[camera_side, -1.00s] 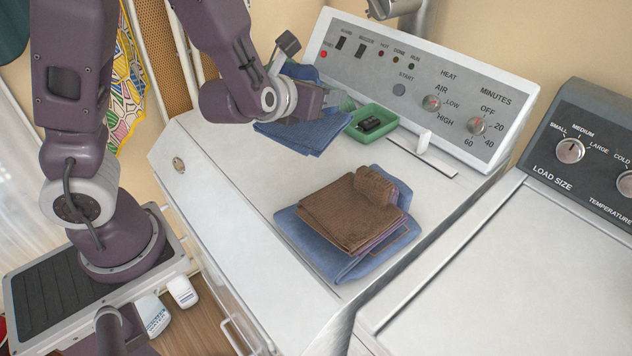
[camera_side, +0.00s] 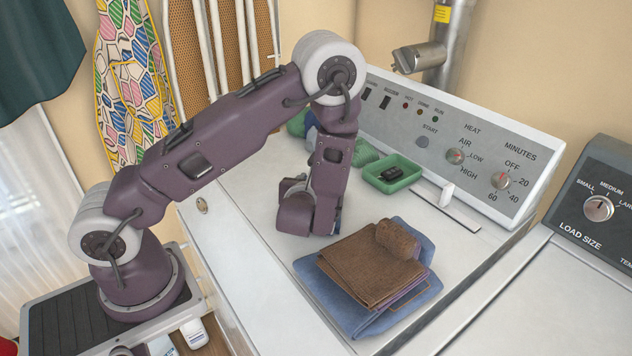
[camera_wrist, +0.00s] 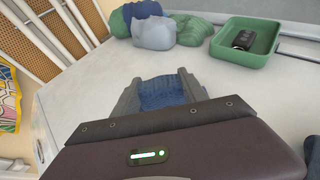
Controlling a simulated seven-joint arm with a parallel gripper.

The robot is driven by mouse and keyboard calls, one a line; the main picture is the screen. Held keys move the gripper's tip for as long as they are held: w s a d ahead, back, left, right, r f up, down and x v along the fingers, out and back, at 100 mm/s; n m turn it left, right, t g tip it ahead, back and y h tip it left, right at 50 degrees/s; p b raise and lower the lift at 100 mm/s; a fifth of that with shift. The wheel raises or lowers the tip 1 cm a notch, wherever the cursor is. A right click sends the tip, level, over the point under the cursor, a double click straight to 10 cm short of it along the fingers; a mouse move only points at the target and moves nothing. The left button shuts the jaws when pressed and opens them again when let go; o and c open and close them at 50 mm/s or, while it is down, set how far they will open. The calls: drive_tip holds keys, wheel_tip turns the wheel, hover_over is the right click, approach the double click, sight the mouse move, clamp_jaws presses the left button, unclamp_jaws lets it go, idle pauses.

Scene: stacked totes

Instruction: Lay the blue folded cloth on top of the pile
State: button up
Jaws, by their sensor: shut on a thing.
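The pile lies on the white machine top in the side view. A brown folded cloth (camera_side: 365,268) with a rolled brown end or piece (camera_side: 397,240) is on top, a thin purple layer shows under it, and a wider blue cloth (camera_side: 355,317) is at the bottom. In the wrist view my gripper (camera_wrist: 163,92) is shut on a blue folded cloth (camera_wrist: 165,90), seen between the two grey fingers. In the side view my wrist hides the fingers and nearly all the held cloth, left of and behind the pile, apart from it.
A green tray (camera_side: 390,174) with a small dark object stands by the control panel. Blue and green bundled cloths (camera_wrist: 155,30) lie at the back of the machine top. A lever (camera_side: 447,194) sticks up right of the tray. Free white surface lies around my gripper.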

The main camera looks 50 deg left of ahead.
drive_tip(key=shift+f, duration=0.1)
drive_tip(key=o, duration=1.3)
drive_tip(key=shift+o, duration=0.2)
